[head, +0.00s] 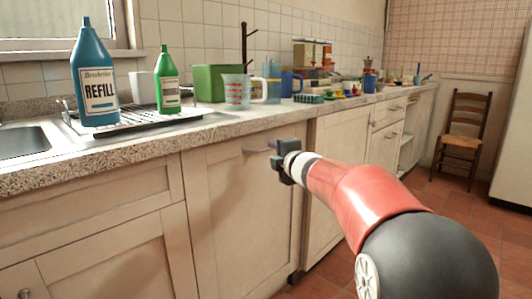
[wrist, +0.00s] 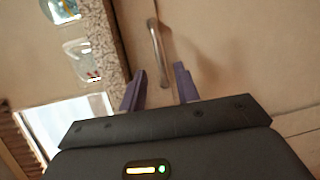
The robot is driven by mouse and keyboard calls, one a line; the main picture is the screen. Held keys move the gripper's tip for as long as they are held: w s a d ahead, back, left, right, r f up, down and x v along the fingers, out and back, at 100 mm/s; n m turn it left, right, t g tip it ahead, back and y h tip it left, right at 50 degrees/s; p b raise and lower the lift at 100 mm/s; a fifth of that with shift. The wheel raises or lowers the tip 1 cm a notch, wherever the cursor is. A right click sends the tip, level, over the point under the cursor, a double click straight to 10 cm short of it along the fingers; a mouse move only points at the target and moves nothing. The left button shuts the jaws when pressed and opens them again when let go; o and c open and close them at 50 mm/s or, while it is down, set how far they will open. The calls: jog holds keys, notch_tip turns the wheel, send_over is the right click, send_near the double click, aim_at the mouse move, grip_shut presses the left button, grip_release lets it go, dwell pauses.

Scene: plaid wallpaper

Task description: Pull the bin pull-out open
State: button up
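The bin pull-out (head: 235,215) is a cream front panel under the counter, flush with the fronts beside it, so it looks closed. Its horizontal metal bar handle (head: 256,150) is near the top edge. My gripper (head: 273,158) is at the right end of this handle. In the wrist view the handle (wrist: 155,45) runs up the picture, and its lower end lies between the two purple fingers of my gripper (wrist: 159,76). The fingers are apart, one on each side of the bar, with gaps showing. I cannot tell how deep the bar sits between them.
The speckled counter (head: 220,130) overhangs just above the handle. On it are a blue refill bottle (head: 95,80), a green bottle (head: 167,82) and a measuring jug (head: 238,92). A chair (head: 463,135) stands at the far right. Tiled floor (head: 470,215) is clear in front of it.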

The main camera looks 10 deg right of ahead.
aim_at(267, 150)
jog(key=x, duration=0.7)
jog(key=shift+p, duration=0.3)
jog(key=shift+c, duration=0.4)
grip_shut()
